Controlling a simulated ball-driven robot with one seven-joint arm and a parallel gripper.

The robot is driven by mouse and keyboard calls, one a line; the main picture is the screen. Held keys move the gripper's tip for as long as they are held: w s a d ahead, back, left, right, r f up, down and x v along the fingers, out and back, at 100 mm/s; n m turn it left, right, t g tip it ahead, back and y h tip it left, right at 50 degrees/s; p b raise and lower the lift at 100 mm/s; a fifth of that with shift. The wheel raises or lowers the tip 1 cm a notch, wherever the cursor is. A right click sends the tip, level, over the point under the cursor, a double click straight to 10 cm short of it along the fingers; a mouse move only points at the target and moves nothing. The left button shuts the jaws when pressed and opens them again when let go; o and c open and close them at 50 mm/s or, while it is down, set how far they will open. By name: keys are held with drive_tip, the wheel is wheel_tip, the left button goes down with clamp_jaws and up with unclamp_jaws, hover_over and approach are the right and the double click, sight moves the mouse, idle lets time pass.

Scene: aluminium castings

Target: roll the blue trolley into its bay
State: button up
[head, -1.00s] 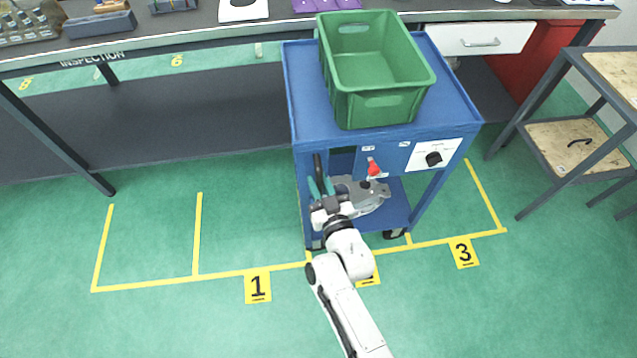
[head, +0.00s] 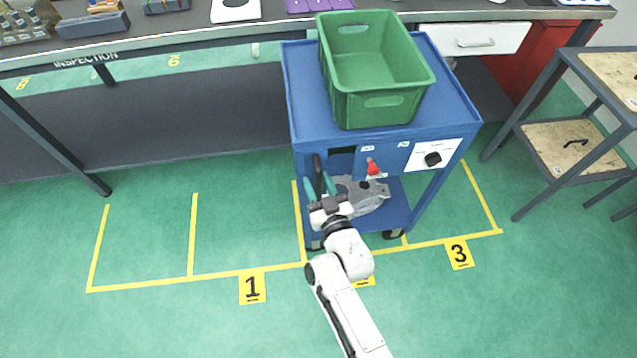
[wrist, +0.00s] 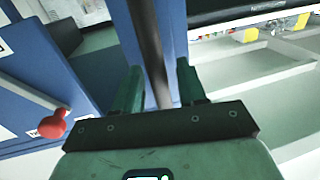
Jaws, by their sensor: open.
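The blue trolley (head: 303,112) stands against the bench in the head view, with a green crate (head: 385,107) on its top. Its visible front wheels are between two yellow floor lines, just behind the front line (head: 235,271), above the partly hidden middle plate (head: 367,281). The trolley's dark upright handle bar (wrist: 148,45) passes between my gripper's green fingers in the wrist view. My gripper (wrist: 158,88) is open around the bar, with gaps on both sides. The head view shows my gripper (head: 320,188) at the trolley's front left. The rear wheels are hidden.
Plates 1 (head: 252,287) and 3 (head: 459,254) mark bays on either side; floor at left is clear. The inspection bench (head: 200,40) runs behind. A metal-framed shelf stand (head: 566,150) is at right. A red-knobbed lever (wrist: 52,124) sticks out beside my gripper.

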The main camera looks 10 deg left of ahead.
drive_tip(key=p+v, duration=0.1)
drive_tip(key=v, duration=0.9)
drive_tip(key=shift+s+d, duration=0.15)
drive_tip(key=shift+s, duration=0.2)
drive_tip(key=shift+d, duration=0.1)
drive_tip(key=s+d+m+g+h+p, duration=0.1)
drive_tip(key=s+d+g+h, duration=0.25)
drive_tip(key=d, duration=0.45)
drive_tip(key=s+d+m+g+h+p, duration=0.1)
drive_tip(key=s+d+g+h, duration=0.1)
drive_tip(key=s+d+g, duration=0.5)
drive_tip(key=s+d+r+m+g+h, duration=0.1)
drive_tip(key=s+d+r+m+g, duration=0.1)
drive_tip(key=s+d, duration=0.4)
drive_tip(key=s+d+r+m+g+h, duration=0.1)
drive_tip(key=s+d+r+g+h, duration=0.1)
drive_tip(key=s+d, duration=0.5)
drive_tip(key=shift+s+r+m+p, duration=0.4)
drive_tip(key=shift+s+r+p, duration=0.05)
drive_tip(key=shift+s, duration=0.45)
drive_tip(key=shift+g, duration=0.25)
drive_tip(key=shift+c, duration=0.5)
